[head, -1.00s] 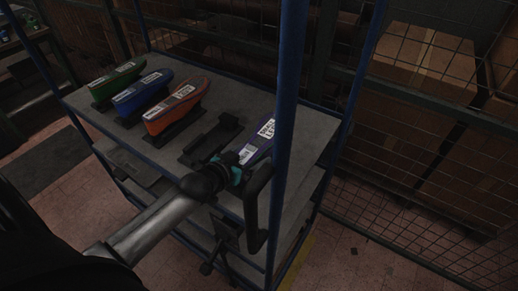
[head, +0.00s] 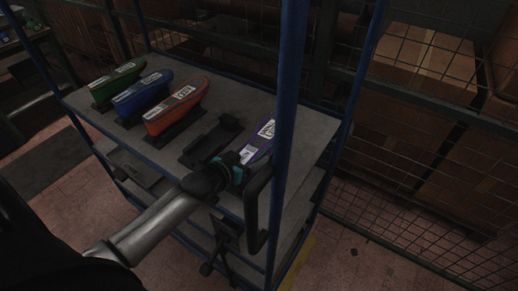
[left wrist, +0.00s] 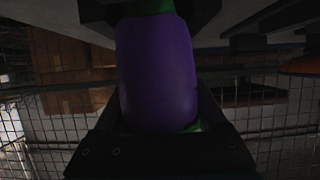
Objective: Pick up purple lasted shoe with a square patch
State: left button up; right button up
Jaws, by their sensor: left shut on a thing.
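The purple lasted shoe (head: 253,153) is at the right end of the cart's top shelf, with a white label on its upper side. Its far end is partly hidden behind the blue post. My left gripper (head: 238,174) is shut on its near end. In the left wrist view the purple shoe (left wrist: 158,72) fills the middle, between the dark jaws (left wrist: 160,140), with green at its top and bottom edges. I cannot tell how far it is from the shelf. My right gripper is not in view.
Orange (head: 176,108), blue (head: 143,93) and green (head: 115,80) shoes stand on holders to the left. An empty dark holder (head: 210,140) lies beside the purple shoe. A blue post (head: 289,100) and black handle (head: 256,215) are close to my gripper. Wire mesh (head: 430,120) stands behind.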

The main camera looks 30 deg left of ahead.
pick_arm(q)
grip_shut()
jog(key=shift+w+r, duration=0.1)
jog(key=shift+r, duration=0.05)
jog(key=shift+r, duration=0.1)
jog(key=shift+r, duration=0.55)
notch_tip(320, 180, up, 19)
jog(key=p, duration=0.2)
jog(key=shift+p, duration=0.4)
